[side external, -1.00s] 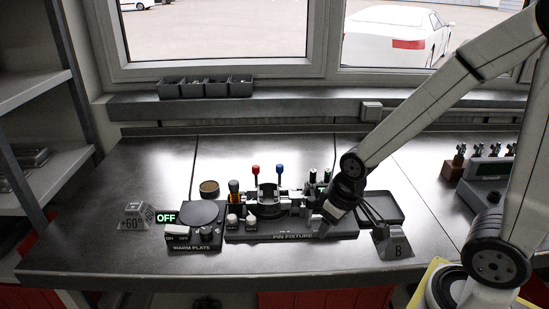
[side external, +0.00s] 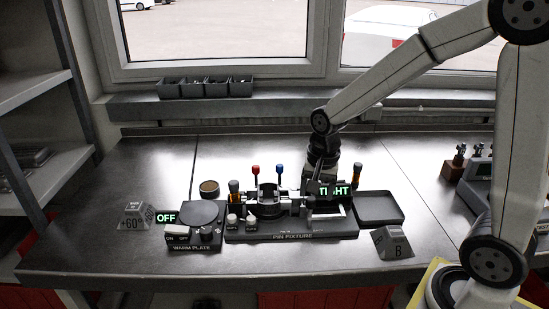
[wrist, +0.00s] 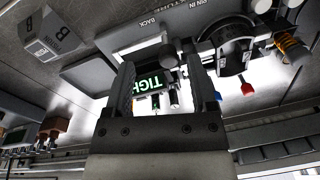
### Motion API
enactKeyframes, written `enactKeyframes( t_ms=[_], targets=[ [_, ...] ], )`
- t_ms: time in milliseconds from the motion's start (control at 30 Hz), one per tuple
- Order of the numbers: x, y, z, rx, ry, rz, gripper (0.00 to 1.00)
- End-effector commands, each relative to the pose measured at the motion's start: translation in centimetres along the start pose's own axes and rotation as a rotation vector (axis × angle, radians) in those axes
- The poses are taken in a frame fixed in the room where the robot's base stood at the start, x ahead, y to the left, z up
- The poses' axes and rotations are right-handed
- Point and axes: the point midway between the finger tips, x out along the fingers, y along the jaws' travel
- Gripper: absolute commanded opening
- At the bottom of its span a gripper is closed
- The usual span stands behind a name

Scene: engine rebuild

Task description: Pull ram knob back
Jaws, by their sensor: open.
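The pin fixture (side external: 290,236) stands at the middle of the bench, with a lit green TIGHT display on its right side (side external: 333,191). My gripper (side external: 322,176) points down over the right end of the fixture, just behind the display. In the wrist view my gripper (wrist: 162,66) is open, with the display (wrist: 152,80) and short dark posts (wrist: 173,97) showing between its fingers. I cannot tell for certain which part is the ram knob, or whether a finger touches anything. A label reading BACK (wrist: 150,22) is on the fixture's base.
The warm plate (side external: 198,213) stands left of the fixture and its sign reads OFF. Red and blue topped levers (side external: 255,170) rise from the fixture. A dark tray (side external: 380,208) lies to its right, with a block marked B (side external: 393,242) in front.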

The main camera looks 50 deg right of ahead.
Motion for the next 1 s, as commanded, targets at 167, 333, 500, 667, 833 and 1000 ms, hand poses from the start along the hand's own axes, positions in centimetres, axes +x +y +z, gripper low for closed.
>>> enactKeyframes(
  t_ms=[167,333,500,667,833,1000],
  targets=[
    [-1.1,-0.8,-1.9,0.274,-0.019,0.035,0.73],
    [-1.8,-1.1,-3.1,0.467,-0.029,0.064,0.73],
    [-2.2,-1.3,-3.6,0.558,-0.031,0.077,0.73],
    [-2.2,-1.3,-3.7,0.572,-0.032,0.079,0.73],
    [-1.8,-1.2,-3.7,0.57,-0.032,0.08,0.73],
    [-0.6,-1.2,-3.6,0.568,-0.033,0.081,0.73]
  ],
)
